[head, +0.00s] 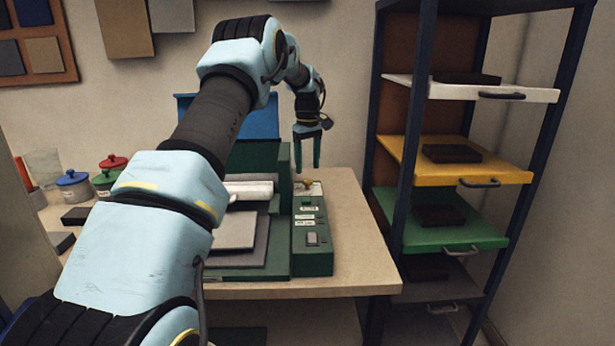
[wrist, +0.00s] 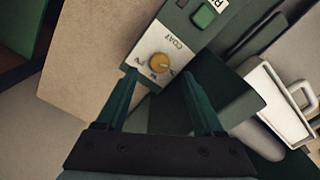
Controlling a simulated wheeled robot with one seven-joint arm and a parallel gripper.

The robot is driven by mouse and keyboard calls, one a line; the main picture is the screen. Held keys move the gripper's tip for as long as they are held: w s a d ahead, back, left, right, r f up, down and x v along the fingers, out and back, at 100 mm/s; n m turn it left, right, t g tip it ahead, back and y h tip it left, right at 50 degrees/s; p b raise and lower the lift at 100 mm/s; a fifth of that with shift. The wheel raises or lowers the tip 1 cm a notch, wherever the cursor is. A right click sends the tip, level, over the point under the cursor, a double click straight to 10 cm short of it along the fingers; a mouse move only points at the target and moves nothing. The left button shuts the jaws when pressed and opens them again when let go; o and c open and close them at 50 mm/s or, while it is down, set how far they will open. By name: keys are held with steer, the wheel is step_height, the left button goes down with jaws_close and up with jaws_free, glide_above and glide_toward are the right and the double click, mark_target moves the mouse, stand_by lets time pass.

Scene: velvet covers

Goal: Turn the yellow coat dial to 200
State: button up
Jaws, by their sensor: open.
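The yellow coat dial (wrist: 158,61) is a small round knob on a pale plate marked COAT, upside down in the wrist view. A dark mark runs from the knob toward the lower right; the scale marks around it are too small to read. The dial also shows in the head view (head: 307,185) at the far end of the green control box (head: 313,264). My gripper (head: 307,169) is open and empty, pointing down above the dial. In the wrist view its fingers (wrist: 156,73) lie either side of the dial's plate, apart from the knob.
A green button (wrist: 204,16) sits beside the dial plate. The green machine with grey plates (head: 234,231) stands left of the control box. Bare table (head: 356,236) lies to its right. A shelf rack with coloured trays (head: 511,174) stands further right. Lidded pots (head: 72,179) stand left.

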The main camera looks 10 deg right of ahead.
mark_target(308, 180)
steer(key=shift+f+p, duration=0.7)
steer(key=shift+f, duration=2.1)
steer(key=shift+c, duration=0.2)
jaws_close()
